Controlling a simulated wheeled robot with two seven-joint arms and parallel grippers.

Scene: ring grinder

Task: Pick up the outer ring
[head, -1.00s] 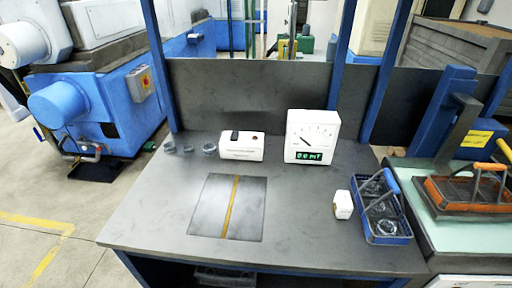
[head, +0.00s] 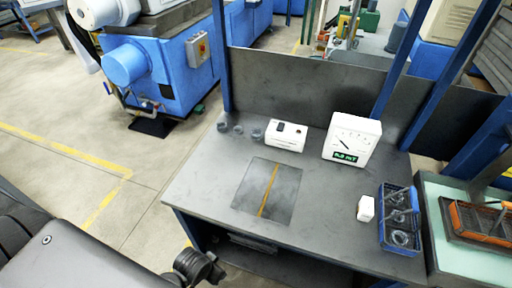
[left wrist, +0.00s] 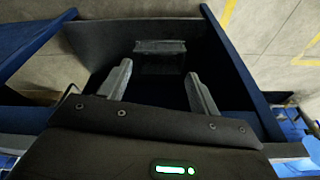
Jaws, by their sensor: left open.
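In the head view, ring-like parts (head: 400,238) lie in a blue basket (head: 384,232) at the right of the grey workbench. Several small grey rings (head: 238,130) stand at the bench's back left. I cannot tell which ring is the outer ring. My left gripper (left wrist: 158,70) shows in the left wrist view with its two fingers apart and nothing between them. It faces the dark space around the bench's blue frame, away from the rings. In the head view, only dark parts of my arm show at the lower left. My right gripper is in neither view.
A white box (head: 287,135), a meter (head: 352,140) and a small white block (head: 365,208) stand on the bench. A grey box (left wrist: 160,46) sits beyond my fingers. An orange basket (head: 480,222) is right.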

